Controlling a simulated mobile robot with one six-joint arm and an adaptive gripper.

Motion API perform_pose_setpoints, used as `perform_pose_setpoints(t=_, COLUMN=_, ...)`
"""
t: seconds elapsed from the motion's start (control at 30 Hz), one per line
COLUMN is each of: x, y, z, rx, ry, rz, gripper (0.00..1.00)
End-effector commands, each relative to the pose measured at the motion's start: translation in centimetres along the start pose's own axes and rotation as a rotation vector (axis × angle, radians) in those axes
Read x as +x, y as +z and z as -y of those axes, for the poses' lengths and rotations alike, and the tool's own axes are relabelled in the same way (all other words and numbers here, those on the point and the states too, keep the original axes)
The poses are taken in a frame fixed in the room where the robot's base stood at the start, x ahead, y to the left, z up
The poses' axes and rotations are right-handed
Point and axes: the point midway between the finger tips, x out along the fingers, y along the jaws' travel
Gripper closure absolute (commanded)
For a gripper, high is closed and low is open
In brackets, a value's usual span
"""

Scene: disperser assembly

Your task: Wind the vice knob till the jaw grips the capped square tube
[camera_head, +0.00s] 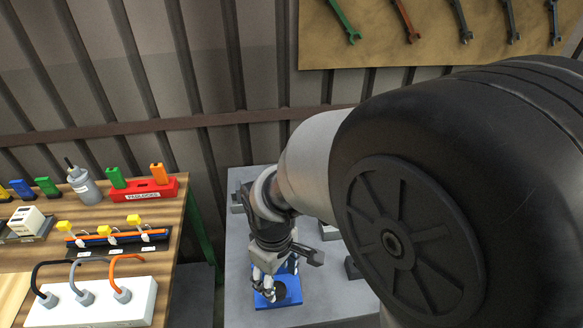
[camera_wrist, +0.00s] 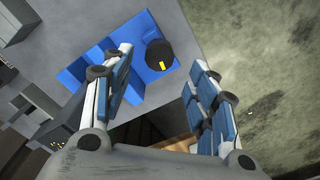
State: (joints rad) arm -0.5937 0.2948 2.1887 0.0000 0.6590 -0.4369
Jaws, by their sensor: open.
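The blue vice (camera_wrist: 103,58) is on the grey bench top in the wrist view. Its black round knob (camera_wrist: 153,50) carries a yellow mark. In the head view the blue vice (camera_head: 289,299) is partly hidden under my gripper (camera_head: 265,291). In the wrist view my gripper (camera_wrist: 162,68) is open, with one blue-padded finger to the left of the knob and the other to the right. The knob shows beyond the gap between the fingertips; I cannot tell whether either finger touches it. I cannot make out the capped square tube or the jaw's grip in either view.
Grey blocks (camera_wrist: 36,101) stand beside the vice at the wrist view's left. In the head view, a wooden table (camera_head: 185,212) at left holds a red padlock stand (camera_head: 150,190), a white cable box (camera_head: 100,303) and other items. My arm hides the right side.

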Motion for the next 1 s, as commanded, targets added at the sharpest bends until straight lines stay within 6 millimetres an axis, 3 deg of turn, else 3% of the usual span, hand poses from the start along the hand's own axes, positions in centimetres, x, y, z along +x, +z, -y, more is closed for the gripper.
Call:
perform_pose_setpoints(t=0.1, x=2.8, y=0.0, z=0.0, rx=0.000, ry=-0.001, rz=0.002, gripper=0.47)
perform_pose_setpoints(t=0.33, x=5.6, y=0.0, z=0.0, rx=0.000, ry=0.000, rz=0.001, gripper=0.47)
perform_pose_setpoints(t=0.73, x=6.1, y=0.0, z=0.0, rx=0.000, ry=0.000, rz=-0.001, gripper=0.47)
perform_pose_setpoints(t=1.0, x=6.1, y=0.0, z=0.0, rx=0.000, ry=0.000, rz=-0.001, gripper=0.65)
